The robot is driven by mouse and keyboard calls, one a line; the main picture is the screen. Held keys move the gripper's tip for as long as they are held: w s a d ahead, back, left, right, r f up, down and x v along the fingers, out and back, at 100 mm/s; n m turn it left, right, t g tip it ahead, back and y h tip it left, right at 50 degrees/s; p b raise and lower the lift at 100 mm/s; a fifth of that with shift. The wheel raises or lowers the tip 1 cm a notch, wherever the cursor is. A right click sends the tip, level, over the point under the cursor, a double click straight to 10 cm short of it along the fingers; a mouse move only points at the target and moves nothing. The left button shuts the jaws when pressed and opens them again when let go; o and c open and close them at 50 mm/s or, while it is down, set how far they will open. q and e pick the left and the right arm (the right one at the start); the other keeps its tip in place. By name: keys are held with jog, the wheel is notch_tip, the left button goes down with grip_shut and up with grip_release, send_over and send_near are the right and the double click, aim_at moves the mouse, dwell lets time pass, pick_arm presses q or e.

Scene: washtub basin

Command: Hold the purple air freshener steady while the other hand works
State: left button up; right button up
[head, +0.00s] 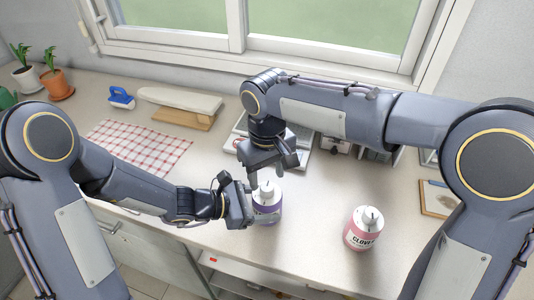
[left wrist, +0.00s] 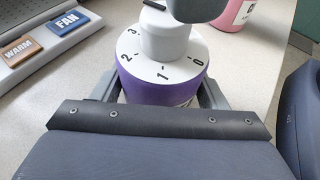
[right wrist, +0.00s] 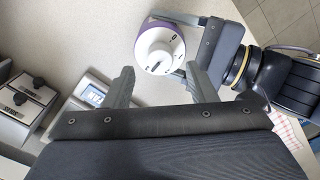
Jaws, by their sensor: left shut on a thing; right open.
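The purple air freshener (head: 267,213) stands upright on the counter near its front edge. It has a white top with a numbered dial and a raised knob, clear in the left wrist view (left wrist: 160,55). My left gripper (head: 262,207) is shut on its body, one finger on each side (left wrist: 160,92). My right gripper (head: 272,172) is open and empty above the freshener. A dark part at the top of the left wrist view hides some of the knob. In the right wrist view the dial (right wrist: 160,48) lies beyond the open fingers (right wrist: 162,82), apart from them.
A pink canister (head: 363,232) labelled "CLOVE" stands to the right. Behind my right gripper is a panel with WARM (left wrist: 20,48) and FAN (left wrist: 68,22) buttons. A checked cloth (head: 140,147), blue brush (head: 121,98) and boards (head: 180,100) lie at left. The counter between freshener and canister is clear.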

aim_at(267, 187)
notch_tip(267, 187, up, 8)
jog(key=shift+r, duration=0.25)
pick_arm(q)
jog(key=o, duration=1.2)
jog(key=shift+a, duration=0.15)
